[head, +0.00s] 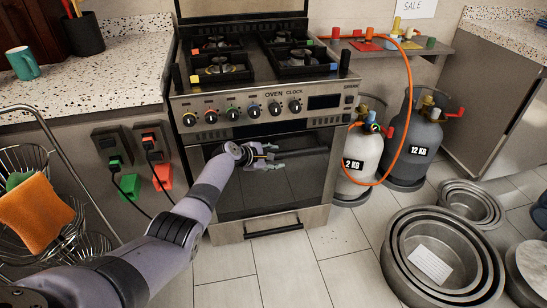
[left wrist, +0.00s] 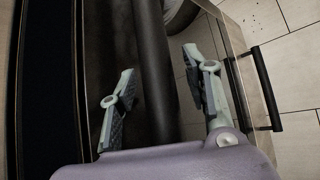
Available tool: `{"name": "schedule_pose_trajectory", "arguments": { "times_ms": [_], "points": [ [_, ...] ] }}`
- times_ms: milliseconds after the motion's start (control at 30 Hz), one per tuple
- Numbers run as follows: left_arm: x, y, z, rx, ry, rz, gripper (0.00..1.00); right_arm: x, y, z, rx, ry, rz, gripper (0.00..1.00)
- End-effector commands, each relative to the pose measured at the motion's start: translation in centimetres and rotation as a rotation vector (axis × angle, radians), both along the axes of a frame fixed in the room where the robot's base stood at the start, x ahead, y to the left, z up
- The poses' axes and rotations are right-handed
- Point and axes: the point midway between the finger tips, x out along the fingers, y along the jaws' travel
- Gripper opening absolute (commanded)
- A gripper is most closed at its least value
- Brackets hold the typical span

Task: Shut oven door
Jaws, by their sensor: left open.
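The oven (head: 260,107) is a steel cooker with knobs and a clock. Its door (head: 300,190) has a dark glass front and looks close to upright; I cannot tell whether a small gap remains at its top. My left gripper (head: 268,158) is in front of the door's upper part. In the left wrist view the gripper (left wrist: 160,70) is open, its two fingers apart on either side of a dark bar (left wrist: 152,60), which looks like the door handle. I cannot tell whether they touch it. My right gripper is not in view.
A black drawer handle (head: 273,230) is below the door. A white gas cylinder (head: 360,160) and a grey one (head: 416,145) stand to the right, with an orange hose. Steel pans (head: 440,212) lie on the floor at right. A wire rack (head: 75,225) stands at left.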

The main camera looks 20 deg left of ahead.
Motion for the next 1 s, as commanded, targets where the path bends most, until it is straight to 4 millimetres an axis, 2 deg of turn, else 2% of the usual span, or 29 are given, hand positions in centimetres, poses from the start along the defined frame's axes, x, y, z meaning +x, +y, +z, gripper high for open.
{"name": "schedule_pose_trajectory", "arguments": {
  "times_ms": [267, 467, 1000],
  "points": [
    [-0.1, 0.0, 0.0, 0.001, 0.001, -0.001, 0.45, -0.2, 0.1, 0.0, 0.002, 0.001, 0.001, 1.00],
    [-1.0, 0.5, 0.6, 0.001, -0.002, -0.001, 0.45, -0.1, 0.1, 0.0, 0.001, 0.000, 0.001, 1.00],
    [-7.0, 3.0, 4.8, 0.004, 0.000, 0.000, 0.45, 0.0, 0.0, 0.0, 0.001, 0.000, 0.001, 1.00]
  ]
}}
